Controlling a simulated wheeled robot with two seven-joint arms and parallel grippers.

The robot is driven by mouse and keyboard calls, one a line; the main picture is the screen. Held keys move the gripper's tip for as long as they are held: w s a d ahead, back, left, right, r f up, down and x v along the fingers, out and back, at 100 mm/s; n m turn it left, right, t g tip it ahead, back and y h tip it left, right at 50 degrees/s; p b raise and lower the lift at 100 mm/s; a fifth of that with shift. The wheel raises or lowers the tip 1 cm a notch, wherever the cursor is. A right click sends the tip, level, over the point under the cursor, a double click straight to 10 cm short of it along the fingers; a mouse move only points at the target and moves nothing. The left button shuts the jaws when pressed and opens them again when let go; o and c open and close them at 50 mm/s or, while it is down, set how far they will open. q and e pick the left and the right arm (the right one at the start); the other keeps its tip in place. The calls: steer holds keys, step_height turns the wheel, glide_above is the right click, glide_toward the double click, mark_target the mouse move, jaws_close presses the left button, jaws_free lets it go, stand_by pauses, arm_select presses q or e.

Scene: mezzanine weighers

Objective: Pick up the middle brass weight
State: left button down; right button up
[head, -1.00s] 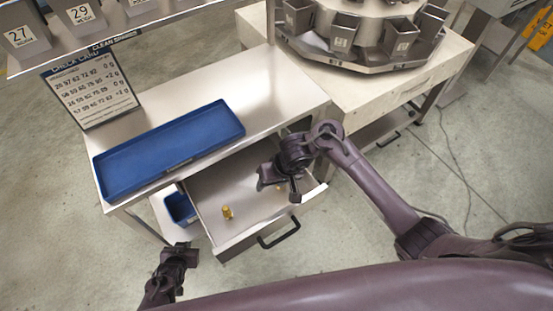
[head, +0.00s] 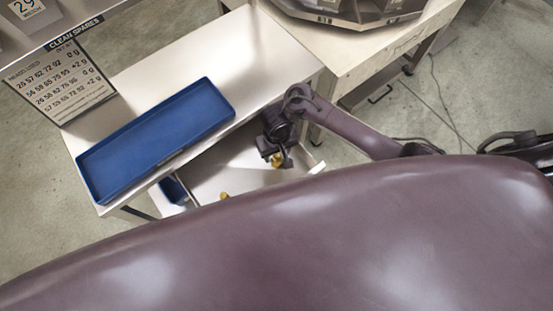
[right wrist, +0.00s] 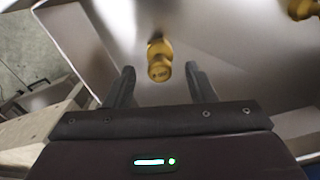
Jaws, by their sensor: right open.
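My right gripper (head: 279,160) is open above the inside of the pulled-out drawer (head: 243,177). A brass weight (right wrist: 159,60) shows in the right wrist view, centred ahead of and between the two open fingers, apart from both. It also shows in the head view (head: 287,162), partly hidden by the gripper. A second brass weight (right wrist: 303,9) is at the top right of the wrist view, cut off by the edge. In the head view a brass weight (head: 223,195) stands in the drawer further left, partly covered by my body. My left gripper is out of view.
A long blue tray (head: 215,88) lies on the metal table (head: 165,65) behind the drawer. A small blue bin (head: 174,190) is left of the drawer. A check card (head: 62,85) stands at the back left. My body hides the drawer's front.

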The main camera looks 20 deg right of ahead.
steer(key=shift+w+f, duration=0.2)
steer(key=shift+f, duration=0.7)
steer(key=shift+s, duration=0.1)
steer(key=shift+r, duration=0.1)
steer(key=shift+c, duration=0.3)
steer(key=c, duration=1)
jaws_close()
